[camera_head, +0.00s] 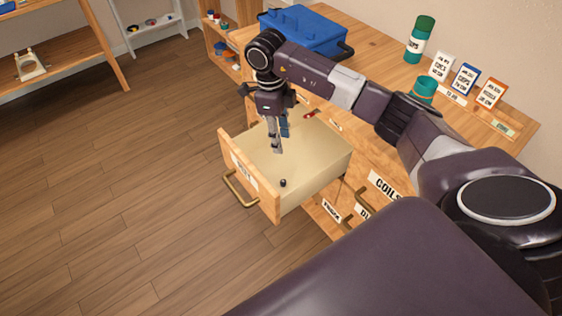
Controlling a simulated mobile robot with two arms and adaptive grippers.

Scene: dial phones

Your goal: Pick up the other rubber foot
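A small black rubber foot (283,183) lies on the floor of the open wooden drawer (318,152), near its front panel. My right gripper (277,149) points down into the drawer, behind the rubber foot and apart from it. Its grey fingers look close together, but whether they are shut or hold anything is too small to tell. A dark blue shape (285,127) shows beside the fingers; I cannot tell what it is. My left gripper is out of view.
A small red item (309,115) lies near the back of the drawer. On the worktop stand a blue toolbox (305,30), a green cylinder (420,40), a teal cup (424,90) and several label cards (465,79). The floor (110,190) left of the drawer is clear.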

